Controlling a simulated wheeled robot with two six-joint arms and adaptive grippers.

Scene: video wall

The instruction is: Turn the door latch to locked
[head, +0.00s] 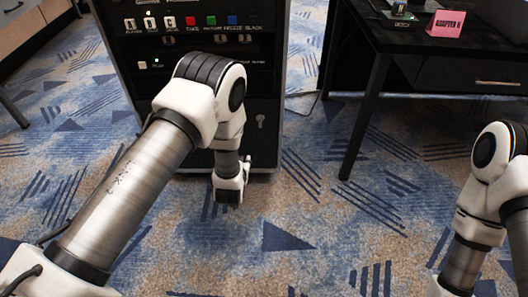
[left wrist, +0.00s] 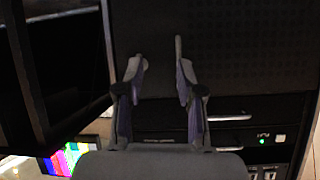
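A black rack cabinet (head: 268,80) stands at the top centre of the head view. A dark perforated panel (left wrist: 240,45) lies behind the fingers. My right gripper is outside the views.
The cabinet's upper front has coloured buttons (head: 211,20) and small lights. A black desk (head: 400,35) with a pink sign (head: 446,23) stands at right, its leg near the cabinet. Patterned carpet (head: 330,220) is clear in front.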

